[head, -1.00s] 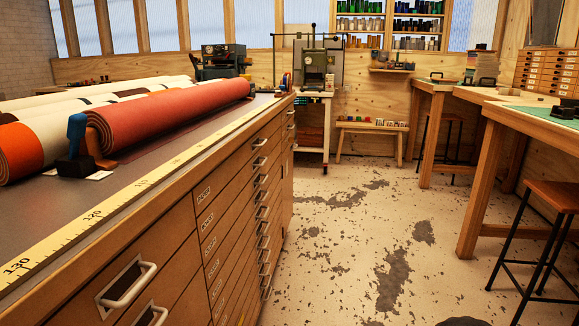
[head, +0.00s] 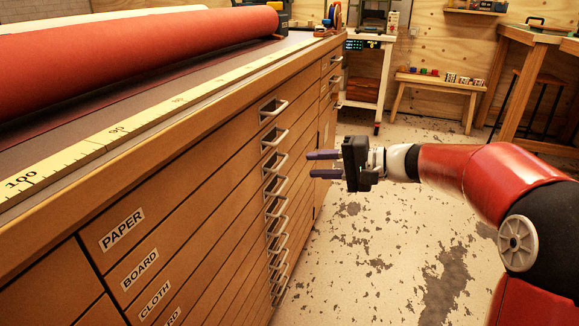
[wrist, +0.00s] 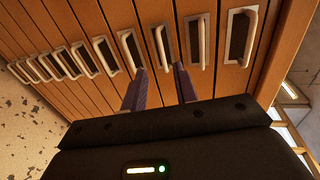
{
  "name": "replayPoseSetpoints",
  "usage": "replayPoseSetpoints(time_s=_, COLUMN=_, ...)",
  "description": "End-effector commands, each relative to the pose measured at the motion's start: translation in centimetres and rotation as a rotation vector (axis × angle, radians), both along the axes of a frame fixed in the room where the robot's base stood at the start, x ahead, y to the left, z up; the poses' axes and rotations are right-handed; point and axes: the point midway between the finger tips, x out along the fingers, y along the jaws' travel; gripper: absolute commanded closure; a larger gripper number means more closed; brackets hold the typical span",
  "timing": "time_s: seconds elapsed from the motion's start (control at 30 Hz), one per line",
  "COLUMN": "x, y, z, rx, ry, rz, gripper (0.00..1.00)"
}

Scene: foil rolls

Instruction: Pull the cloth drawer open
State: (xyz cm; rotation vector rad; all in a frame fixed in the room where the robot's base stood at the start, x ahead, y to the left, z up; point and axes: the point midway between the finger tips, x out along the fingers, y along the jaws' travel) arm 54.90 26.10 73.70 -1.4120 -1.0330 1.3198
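The CLOTH label (head: 155,300) marks the third drawer down in the near column of the wooden cabinet. The third handle down (head: 275,161) in that column is a pale metal pull and looks in line with the label. My gripper (head: 309,164) is open and empty, to the right of the handles, fingers pointing at the cabinet front. In the wrist view the open fingertips (wrist: 160,68) point at the drawer fronts, with the third handle from the right (wrist: 163,45) roughly between them. The fingers look apart from it. All drawers in this column look shut.
PAPER (head: 122,229) and BOARD (head: 139,269) drawers lie above the cloth one. A red roll (head: 120,60) lies on the cabinet top behind a yellow ruler (head: 105,133). The floor (head: 360,250) before the cabinet is clear. A bench (head: 440,88) stands at the back.

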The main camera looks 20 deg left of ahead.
Motion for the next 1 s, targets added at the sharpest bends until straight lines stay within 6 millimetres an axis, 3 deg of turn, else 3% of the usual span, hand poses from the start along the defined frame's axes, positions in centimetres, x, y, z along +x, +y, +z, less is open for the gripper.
replayPoseSetpoints(time_s=0.5, x=0.9, y=6.7, z=-1.3, rx=0.022, ry=0.004, rz=0.001, gripper=0.71)
replayPoseSetpoints(time_s=0.9, x=1.0, y=7.8, z=-1.6, rx=0.020, ry=0.003, rz=-0.002, gripper=0.71)
replayPoseSetpoints(time_s=1.0, x=1.0, y=7.8, z=-1.6, rx=0.020, ry=0.003, rz=-0.002, gripper=0.81)
